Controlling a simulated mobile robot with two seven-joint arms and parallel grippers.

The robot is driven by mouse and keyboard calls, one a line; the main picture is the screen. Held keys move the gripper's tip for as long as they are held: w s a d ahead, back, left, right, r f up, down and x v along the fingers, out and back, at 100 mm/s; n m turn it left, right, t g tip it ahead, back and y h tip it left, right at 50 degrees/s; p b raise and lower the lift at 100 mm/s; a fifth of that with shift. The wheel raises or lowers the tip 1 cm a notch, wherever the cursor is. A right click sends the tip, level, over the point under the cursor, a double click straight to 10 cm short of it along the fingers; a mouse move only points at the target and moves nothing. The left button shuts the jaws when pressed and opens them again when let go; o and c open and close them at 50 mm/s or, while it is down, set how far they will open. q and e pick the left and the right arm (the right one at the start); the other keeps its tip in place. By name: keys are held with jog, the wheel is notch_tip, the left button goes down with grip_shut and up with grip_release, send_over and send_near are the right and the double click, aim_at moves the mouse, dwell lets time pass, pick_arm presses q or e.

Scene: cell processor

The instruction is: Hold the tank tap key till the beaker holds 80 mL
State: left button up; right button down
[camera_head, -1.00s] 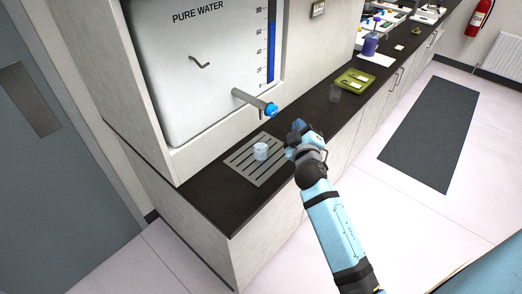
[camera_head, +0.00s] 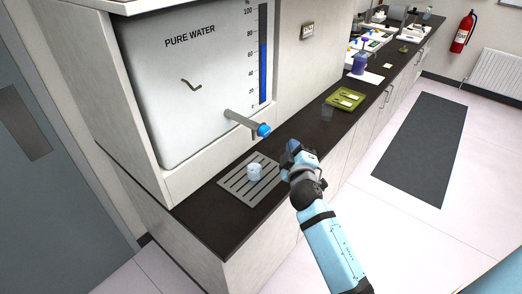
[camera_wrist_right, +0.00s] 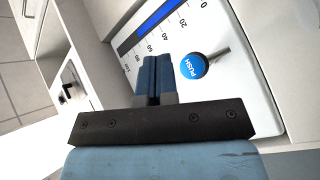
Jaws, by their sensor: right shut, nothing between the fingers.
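The pure water tank (camera_head: 195,85) stands at the left with a grey tap and a blue round tap key (camera_head: 264,130) at its end. In the right wrist view the key (camera_wrist_right: 194,65) reads "PUSH" and lies just right of the fingertips, with no clear contact. The beaker (camera_head: 254,172) stands upright on the slotted drip tray (camera_head: 237,187) below the tap. It looks pale; its level is too small to read. My right gripper (camera_head: 291,148) is shut and empty, right of the beaker and below the key. It also shows in the wrist view (camera_wrist_right: 153,62). My left gripper is out of view.
The tank's blue level gauge (camera_head: 263,60) runs up its right side. A green tray (camera_head: 346,99) and a clear empty-looking cup (camera_head: 327,113) stand farther along the dark counter (camera_head: 290,135). A purple container (camera_head: 359,64) stands beyond.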

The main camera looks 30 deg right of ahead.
aim_at(265, 131)
jog(key=s+n, duration=0.1)
jog(key=n, duration=0.4)
jog(key=s+n+b, duration=0.1)
jog(key=n, duration=0.5)
jog(key=s+d+r+n, duration=0.1)
jog(key=n, duration=0.5)
jog(key=shift+s+t+b, duration=0.15)
jog(key=shift+t+b, duration=0.15)
jog(key=shift+b, duration=0.05)
jog(key=w+a+b, duration=0.1)
jog(key=w+a, duration=0.2)
jog(key=w, duration=0.5)
jog(key=shift+w+a, duration=0.15)
dwell(1.2)
jog(key=shift+w+a, duration=0.15)
jog(key=shift+w, duration=0.15)
